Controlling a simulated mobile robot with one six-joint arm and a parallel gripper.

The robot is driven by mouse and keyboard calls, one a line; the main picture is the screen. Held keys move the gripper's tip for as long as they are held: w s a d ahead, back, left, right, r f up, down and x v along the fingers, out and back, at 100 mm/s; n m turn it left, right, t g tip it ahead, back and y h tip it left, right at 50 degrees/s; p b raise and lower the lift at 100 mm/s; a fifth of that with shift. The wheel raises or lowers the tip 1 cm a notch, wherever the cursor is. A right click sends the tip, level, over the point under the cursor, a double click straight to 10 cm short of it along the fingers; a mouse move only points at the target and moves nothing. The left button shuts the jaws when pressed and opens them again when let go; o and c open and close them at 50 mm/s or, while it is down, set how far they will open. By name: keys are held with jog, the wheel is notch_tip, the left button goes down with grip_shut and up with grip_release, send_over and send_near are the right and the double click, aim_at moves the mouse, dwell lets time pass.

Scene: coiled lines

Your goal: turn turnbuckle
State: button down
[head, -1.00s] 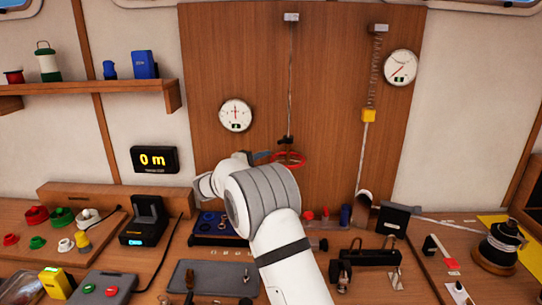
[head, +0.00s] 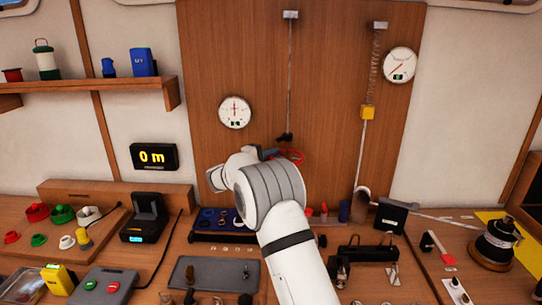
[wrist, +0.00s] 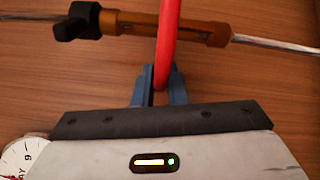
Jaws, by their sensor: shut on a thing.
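The turnbuckle shows in the wrist view as a bronze body (wrist: 136,23) on a metal line running across the top. My wrist hides most of the turnbuckle body there. A black clamp (wrist: 78,24) sits at the body's left end in the wrist view.
A round dial (head: 235,112) is on the panel left of the line. Bench items stand below, including a grey tray (head: 213,274).

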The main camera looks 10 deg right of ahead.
jog(key=shift+w+d+r+m+g+h, duration=0.15)
jog(key=shift+w+m+g+h, duration=0.1)
jog(key=shift+m+g+h, duration=0.35)
jog(key=shift+w+d+m+g+h, duration=0.1)
jog(key=shift+w+m+g+h, duration=0.25)
jog(key=shift+g, duration=0.45)
jog(key=shift+w+d+r+m+g+h+p, duration=0.1)
jog(key=shift+d+m+g+h+p, duration=0.1)
jog(key=shift+m+g+p, duration=0.45)
jog(key=shift+w+d+r+m+g+h+p, duration=0.15)
jog(key=shift+m+g, duration=0.25)
jog(key=shift+g, duration=0.45)
jog(key=shift+f+m+g+p, duration=0.2)
jog(key=shift+m+g+p, duration=0.2)
jog(key=shift+g, duration=0.2)
jog(key=c, duration=1.5)
grip_release()
jog(key=shift+d+f, duration=0.1)
jog(key=shift+f, duration=0.05)
jog(key=s+a+b, duration=0.1)
jog(key=a, duration=0.6)
jog(key=shift+s+a+b, duration=0.2)
jog(key=shift+a+b, duration=0.15)
jog(key=shift+f, duration=0.15)
